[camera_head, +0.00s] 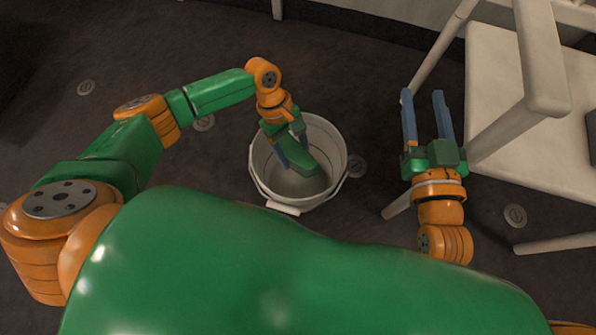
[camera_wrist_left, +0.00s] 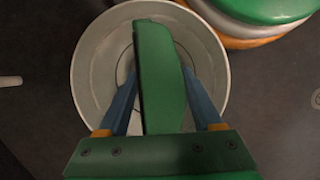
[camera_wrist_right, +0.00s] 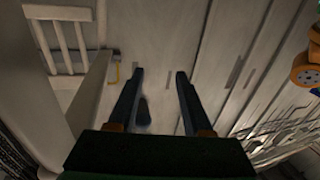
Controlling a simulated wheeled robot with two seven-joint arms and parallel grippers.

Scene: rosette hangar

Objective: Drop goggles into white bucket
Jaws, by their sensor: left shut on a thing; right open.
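The white bucket (camera_head: 342,155) stands on the dark floor, and its rim and inner wall also show in the left wrist view (camera_wrist_left: 88,75). My left gripper (camera_head: 288,157) points down over and into the bucket's mouth. It is shut on a long green thing, seemingly the goggles (camera_head: 305,163), which shows edge-on between the blue fingers in the left wrist view (camera_wrist_left: 158,70). Lenses or strap cannot be made out. My right gripper (camera_head: 422,98) is open and empty, to the right of the bucket beside a white chair.
The white chair (camera_head: 492,70) stands close to my right gripper, with its legs reaching toward the floor there. A dark object lies on its seat at the right edge. Round floor fittings (camera_head: 515,215) dot the dark floor. Floor left of the bucket is clear.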

